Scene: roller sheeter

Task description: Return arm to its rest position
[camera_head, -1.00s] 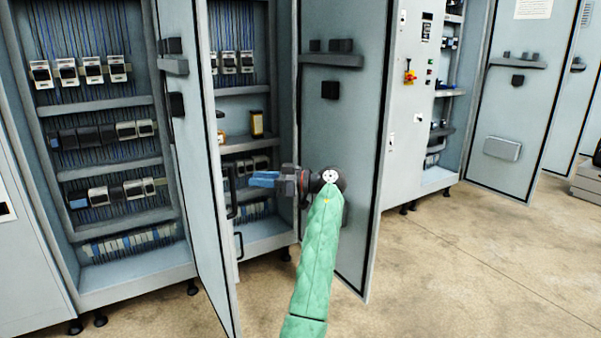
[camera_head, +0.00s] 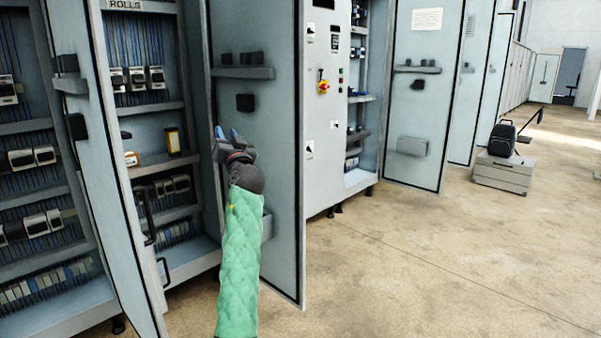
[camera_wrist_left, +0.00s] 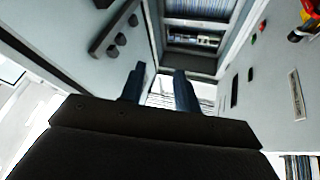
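My left arm (camera_head: 240,262), in a green padded sleeve, rises from the bottom of the head view. Its gripper (camera_head: 228,134) points up and away, in front of an open grey cabinet door (camera_head: 276,130). In the left wrist view the two dark blue fingers (camera_wrist_left: 160,88) stand apart with nothing between them. Past them are cabinet panels and an open cabinet interior. I cannot tell whether the arm touches the door. My right gripper is in neither view.
Open electrical cabinets with shelves of devices stand at the left, and another open door (camera_head: 92,150) juts out there. A red and yellow switch (camera_head: 323,87) sits on a cabinet front. A grey box (camera_head: 503,172) stands at the right. The floor (camera_head: 440,260) is clear at the lower right.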

